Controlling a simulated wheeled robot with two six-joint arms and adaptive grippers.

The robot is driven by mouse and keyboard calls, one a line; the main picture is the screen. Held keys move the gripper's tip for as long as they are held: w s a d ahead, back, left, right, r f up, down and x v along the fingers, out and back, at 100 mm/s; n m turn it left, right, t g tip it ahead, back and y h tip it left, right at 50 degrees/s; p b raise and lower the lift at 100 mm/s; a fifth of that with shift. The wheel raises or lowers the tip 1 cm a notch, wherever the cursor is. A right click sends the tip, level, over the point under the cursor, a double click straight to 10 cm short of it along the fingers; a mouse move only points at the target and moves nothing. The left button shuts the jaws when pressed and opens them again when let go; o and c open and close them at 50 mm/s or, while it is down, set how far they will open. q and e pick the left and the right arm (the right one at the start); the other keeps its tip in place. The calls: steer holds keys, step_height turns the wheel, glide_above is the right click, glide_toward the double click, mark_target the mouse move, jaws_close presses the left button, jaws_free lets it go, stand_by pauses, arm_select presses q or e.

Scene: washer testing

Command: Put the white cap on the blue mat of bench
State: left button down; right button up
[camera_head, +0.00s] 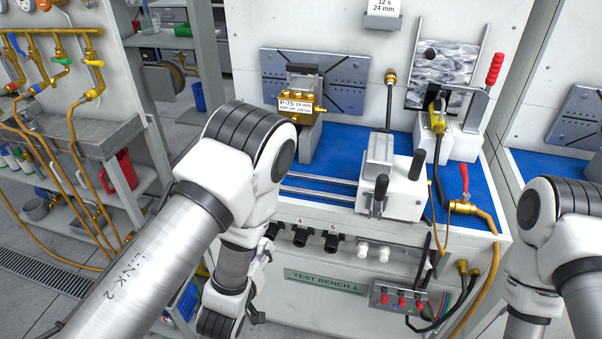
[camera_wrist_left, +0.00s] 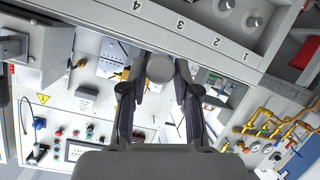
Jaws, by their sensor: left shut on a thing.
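In the head view the left forearm hangs down in front of the bench's left end. The gripper and cap cannot be made out clearly there. The blue mat (camera_head: 335,160) covers the top of test bench 1 (camera_head: 325,283), with fixtures standing on it.
On the mat stand a brass part with a label (camera_head: 295,104), a white vise (camera_head: 395,185), a yellow-handled fixture (camera_head: 437,120) and a red-lever valve (camera_head: 464,190). Black sockets (camera_head: 301,237) line the bench front.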

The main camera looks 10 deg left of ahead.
steer(key=w+a+r+n+t+y, duration=0.1)
steer(key=w+a+r+n+y, duration=0.25)
steer(key=w+a+n, duration=0.45)
steer(key=w+a+r+n+t+y, duration=0.1)
steer(key=w+a+r+n+y, duration=0.3)
steer(key=n, duration=0.5)
steer(key=w+a+r+n+y, duration=0.1)
steer(key=w+r+n, duration=0.3)
steer(key=r, duration=0.3)
steer(key=w+a+r+n, duration=0.2)
steer(key=w+r+n, duration=0.3)
steer(key=r, duration=0.3)
steer(key=w+a+r+n+y, duration=0.1)
steer(key=w+r+n, duration=0.3)
steer(key=r, duration=0.3)
steer(key=x, duration=1.1)
steer(key=shift+a+f, duration=0.25)
steer(key=shift+s, duration=0.1)
steer(key=c, duration=1.1)
steer(key=o, duration=1.1)
arm_select(q)
steer(key=d+r+m+g+h, duration=0.2)
steer(key=d+m+g+h, duration=0.1)
steer(key=d+m+h, duration=0.3)
steer(key=d+r+m+g+h, duration=0.3)
steer(key=d+m+h, duration=0.3)
steer(key=d, duration=0.5)
steer(key=shift+d+r+m+g, duration=0.2)
steer(key=shift+d+m+g, duration=0.1)
steer(key=shift+g, duration=0.5)
